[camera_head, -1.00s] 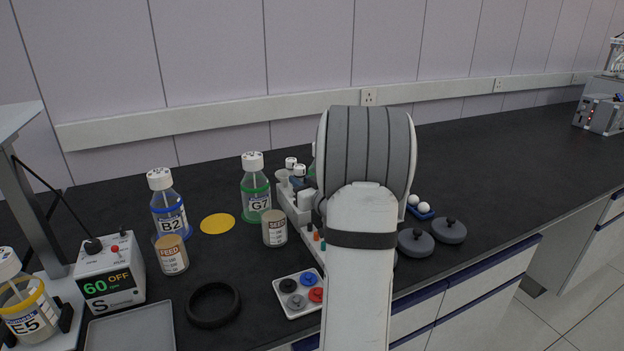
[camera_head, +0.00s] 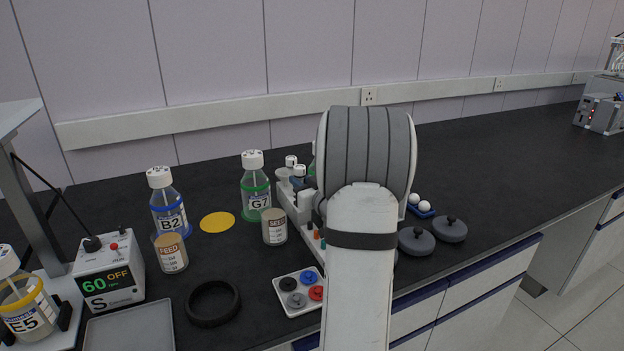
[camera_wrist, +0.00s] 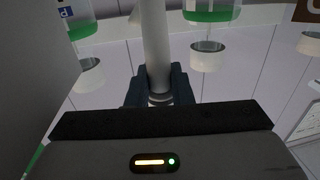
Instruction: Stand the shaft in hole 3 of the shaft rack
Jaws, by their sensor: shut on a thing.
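The shaft (camera_wrist: 155,45) is a pale grey-white rod in the wrist view. My gripper (camera_wrist: 160,88) is shut on it, with one dark finger on each side. The shaft runs from the fingers to the top edge of that view, where it is cut off. In the head view my own arm hides most of the gripper and the shaft. I cannot clearly make out the shaft rack or hole 3 in either view. A pale fixture (camera_head: 318,248) with small orange and teal pegs shows partly beside my arm; I cannot tell whether it is the rack.
Bottle G7 (camera_head: 257,188), bottle B2 (camera_head: 168,212), a SEED can (camera_head: 274,227) and a FEED can (camera_head: 170,253) stand left of my arm. A black ring (camera_head: 213,303) and a small tray (camera_head: 293,306) of discs lie in front. Dark lids (camera_head: 416,241) lie right.

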